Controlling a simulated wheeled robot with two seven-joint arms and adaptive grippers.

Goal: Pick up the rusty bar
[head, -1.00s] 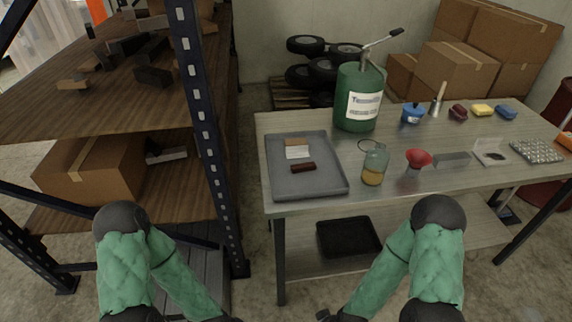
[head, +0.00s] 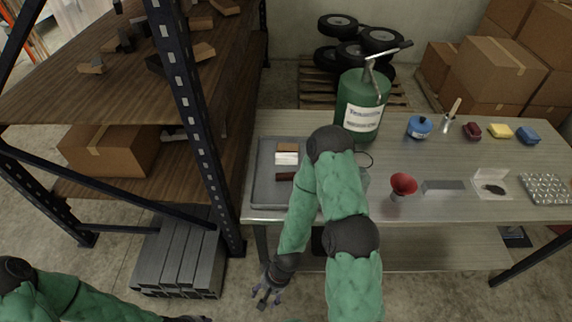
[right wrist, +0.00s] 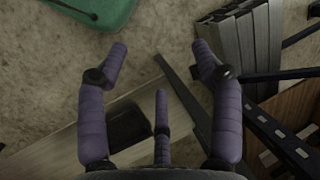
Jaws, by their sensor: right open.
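A dark red-brown bar, the rusty bar (head: 285,176), lies in the grey tray (head: 262,190) at the left end of the workbench in the head view. My right forearm hides the right part of the tray and lies close to the bar's right end. My right gripper (head: 268,290) hangs low in front of the bench, below the tabletop and apart from the bar. In the right wrist view its purple fingers (right wrist: 160,62) are spread open and empty over the floor. The bar is not seen in the wrist view. My left arm enters at lower left, its gripper out of frame.
A light block with a brown top (head: 287,153) lies behind the bar. A green canister (head: 361,104) and a red funnel (head: 403,185) stand on the bench. A shelf upright (head: 190,110) stands left of the bench, with grey metal profiles (head: 180,257) on the floor.

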